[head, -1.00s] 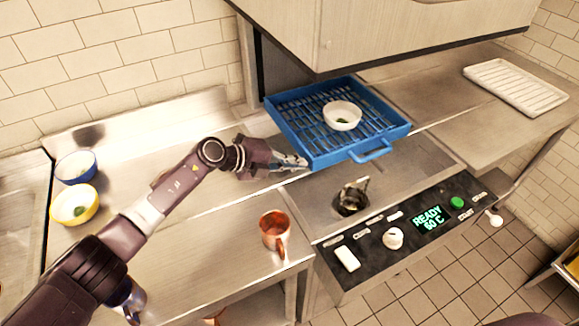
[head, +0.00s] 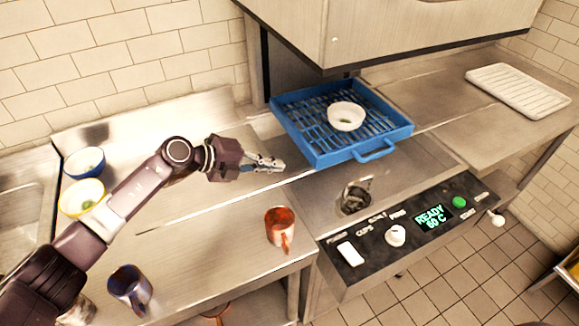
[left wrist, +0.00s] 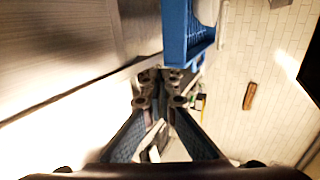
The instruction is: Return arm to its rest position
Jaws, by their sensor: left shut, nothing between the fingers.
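My left arm comes in from the left in the head view. Its gripper (head: 272,164) is shut and empty, above the steel counter just left of the blue rack and apart from it. In the left wrist view the fingers (left wrist: 160,88) meet with nothing between them. The rack's side also shows in the left wrist view (left wrist: 176,35). My right gripper is not in view.
A copper mug (head: 280,229) stands at the counter's front edge, and a dark blue mug (head: 128,287) stands near my left arm. A blue bowl (head: 84,162) and a yellow bowl (head: 80,198) are at the left. A control panel (head: 408,232) reads READY 60 C. A white tray (head: 517,90) lies right.

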